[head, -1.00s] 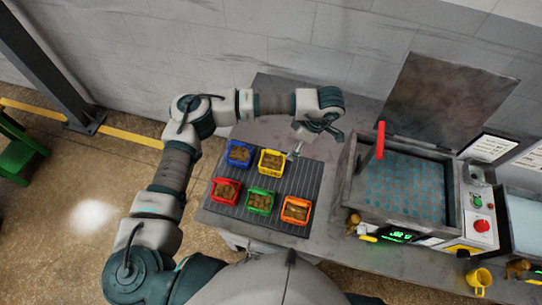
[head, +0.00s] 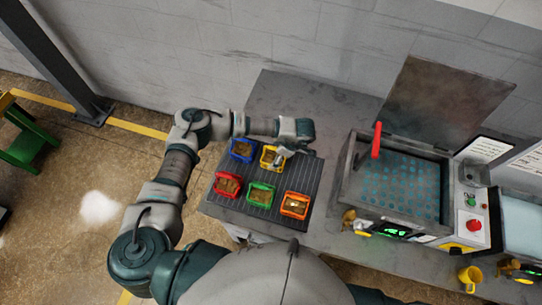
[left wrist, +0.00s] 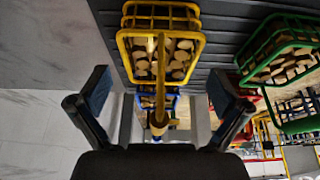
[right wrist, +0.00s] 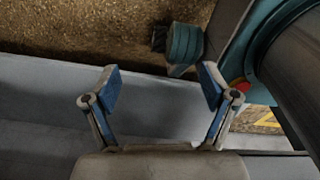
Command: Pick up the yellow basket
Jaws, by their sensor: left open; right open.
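The yellow basket (head: 265,163) stands at the back right of the basket group on the dark ribbed mat and holds brown pieces. My left gripper (head: 285,155) is over its right side and partly hides it. In the left wrist view the yellow basket (left wrist: 124,50) lies ahead, between the fingers of my open left gripper (left wrist: 158,80). A yellow bar (left wrist: 160,85) runs from the basket towards the camera between the fingers. No finger is seen closed on it. My right gripper (right wrist: 160,70) is open and empty, and is not visible in the head view.
Blue (head: 232,155), red (head: 225,194), green (head: 250,200) and orange (head: 284,210) baskets stand close around on the mat (head: 312,172). A furnace box (head: 343,190) with a red handle (head: 376,140) is to the right. A yellow mug (head: 470,275) stands at the table's front right.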

